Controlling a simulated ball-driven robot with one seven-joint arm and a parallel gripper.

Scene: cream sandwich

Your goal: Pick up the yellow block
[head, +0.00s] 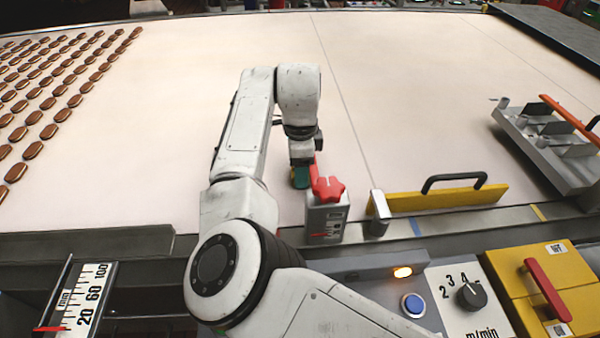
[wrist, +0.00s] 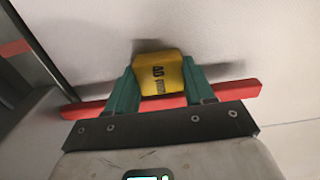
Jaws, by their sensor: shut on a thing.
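The yellow block (wrist: 158,76) with dark printed marks shows in the wrist view, between the two green fingers of my gripper (wrist: 156,88). The fingers are shut on it from its left and right sides. A pale surface lies behind it, and I cannot tell whether the block touches that surface. In the head view my gripper (head: 300,178) is low over the pale belt, just behind the red star knob. The block is hidden there by the gripper and the knob's post.
A red star knob (head: 328,188) on a grey post (head: 326,218) stands close in front of my gripper. A yellow bar (head: 445,198) with a black handle lies to its right. A grey fixture (head: 545,150) is at the far right. Brown biscuits (head: 50,131) lie in rows at left. The middle belt (head: 400,90) is clear.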

